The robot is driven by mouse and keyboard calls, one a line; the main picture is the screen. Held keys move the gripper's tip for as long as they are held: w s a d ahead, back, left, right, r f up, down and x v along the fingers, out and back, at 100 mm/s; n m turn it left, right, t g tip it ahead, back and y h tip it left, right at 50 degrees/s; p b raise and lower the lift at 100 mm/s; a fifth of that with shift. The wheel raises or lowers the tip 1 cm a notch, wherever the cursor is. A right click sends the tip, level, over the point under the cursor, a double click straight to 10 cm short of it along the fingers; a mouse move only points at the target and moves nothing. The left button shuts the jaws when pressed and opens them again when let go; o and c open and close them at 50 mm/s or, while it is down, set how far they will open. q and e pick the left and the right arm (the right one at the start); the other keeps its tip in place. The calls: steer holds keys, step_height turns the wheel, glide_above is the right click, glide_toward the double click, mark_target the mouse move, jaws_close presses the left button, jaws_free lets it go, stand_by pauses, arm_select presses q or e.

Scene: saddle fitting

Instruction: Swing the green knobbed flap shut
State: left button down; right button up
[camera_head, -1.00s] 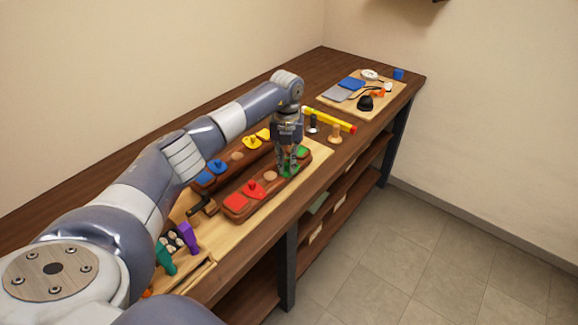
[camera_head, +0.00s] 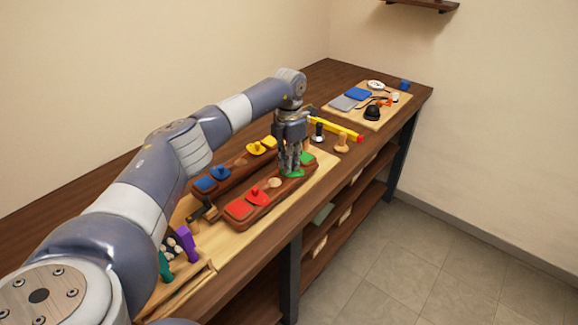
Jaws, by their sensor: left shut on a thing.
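The green knobbed flap (camera_head: 293,174) lies at the far right part of the front wooden board, partly hidden under my left gripper (camera_head: 290,168). The gripper points straight down and is shut on the flap's knob, which the fingers hide. A green square (camera_head: 307,159) shows just beyond the flap on the same board, apart from it. The front board (camera_head: 275,183) also bears a red knobbed flap (camera_head: 257,196) beside a red square (camera_head: 239,208). My right gripper is not in view.
A second wooden board behind has blue (camera_head: 218,172) and yellow (camera_head: 257,149) knobbed flaps. A yellow bar (camera_head: 336,128) and small upright pegs (camera_head: 342,143) stand beyond the gripper. A tray (camera_head: 393,117) of mixed items is at the far end. Purple (camera_head: 188,243) and teal pieces stand at the near end.

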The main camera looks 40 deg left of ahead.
arm_select(q)
steer(key=m, duration=0.1)
steer(key=w+m, duration=0.1)
steer(key=m, duration=0.1)
steer(key=m+b, duration=0.1)
steer(key=m, duration=0.1)
steer(key=shift+w+a, duration=0.1)
steer(key=shift+w, duration=0.2)
steer(key=shift+r+m, duration=0.1)
steer(key=shift+m, duration=0.2)
steer(key=c, duration=1.5)
jaws_free()
steer(key=shift+c, duration=0.2)
step_height(320, 180, up, 12)
